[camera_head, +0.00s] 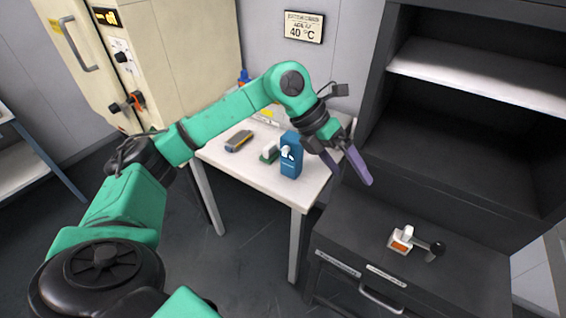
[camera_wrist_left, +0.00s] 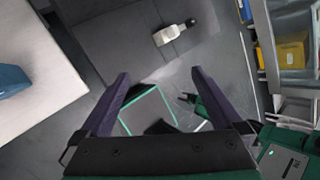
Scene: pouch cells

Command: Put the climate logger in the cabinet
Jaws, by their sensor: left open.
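The climate logger appears to be the small white device with an orange face and a black knob-like end (camera_head: 402,240). It lies on the dark top of the low drawer part of the cabinet (camera_head: 345,215). It also shows in the left wrist view (camera_wrist_left: 172,34), beyond the fingertips. The cabinet's open shelf space (camera_head: 450,135) is behind and above that top. My left gripper (camera_head: 356,178) is open and empty, above and to the left of the device, clear of it. Its two purple fingers are spread in the left wrist view (camera_wrist_left: 160,75). My right gripper is not seen.
A white table (camera_head: 225,160) stands left of the cabinet. A cream machine (camera_head: 180,50) stands behind. Yellow bins (camera_wrist_left: 290,55) show at right in the wrist view.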

